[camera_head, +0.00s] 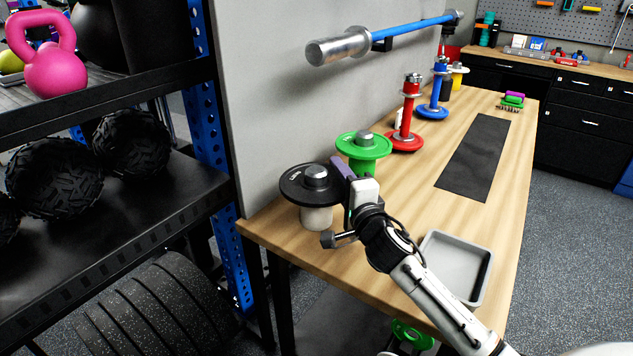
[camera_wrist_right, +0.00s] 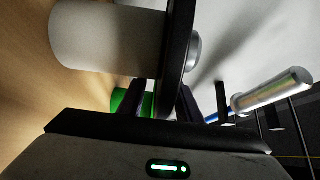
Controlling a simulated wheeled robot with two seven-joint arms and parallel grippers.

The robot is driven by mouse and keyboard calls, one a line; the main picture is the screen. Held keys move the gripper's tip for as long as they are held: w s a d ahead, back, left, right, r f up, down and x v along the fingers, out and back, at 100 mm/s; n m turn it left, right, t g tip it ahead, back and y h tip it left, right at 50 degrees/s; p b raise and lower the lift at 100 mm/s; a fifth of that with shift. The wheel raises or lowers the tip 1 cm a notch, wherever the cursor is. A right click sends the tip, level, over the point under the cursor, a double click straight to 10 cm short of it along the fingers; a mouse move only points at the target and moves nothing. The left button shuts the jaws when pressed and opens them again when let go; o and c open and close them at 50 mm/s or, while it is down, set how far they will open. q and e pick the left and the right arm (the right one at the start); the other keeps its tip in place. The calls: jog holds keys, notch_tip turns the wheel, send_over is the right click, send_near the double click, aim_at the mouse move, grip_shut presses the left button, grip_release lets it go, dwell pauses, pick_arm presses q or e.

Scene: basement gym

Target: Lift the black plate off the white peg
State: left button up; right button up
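The black plate (camera_head: 293,186) lies flat around the top of the white peg (camera_head: 317,217) at the near left end of the table. The peg's silver tip (camera_head: 316,175) stands up through its middle. My right gripper (camera_head: 338,178) is at the plate's right edge. In the right wrist view, the plate (camera_wrist_right: 181,50) shows edge-on between my two fingers (camera_wrist_right: 162,103), with a gap beside the left finger. The white peg (camera_wrist_right: 105,36) is left of the plate there. My right gripper looks open around the rim; contact is unclear. My left gripper is out of view.
A green spool-shaped stand (camera_head: 363,147) is close behind my right gripper. A red stand (camera_head: 405,140) and a blue stand (camera_head: 433,108) are farther back. A grey tray (camera_head: 456,241) sits right of my right arm. A blue bar (camera_head: 410,28) juts from the wall above.

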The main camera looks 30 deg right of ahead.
grip_shut()
jog(key=shift+f, duration=0.1)
dwell(1.1)
jog(key=shift+r, duration=0.3)
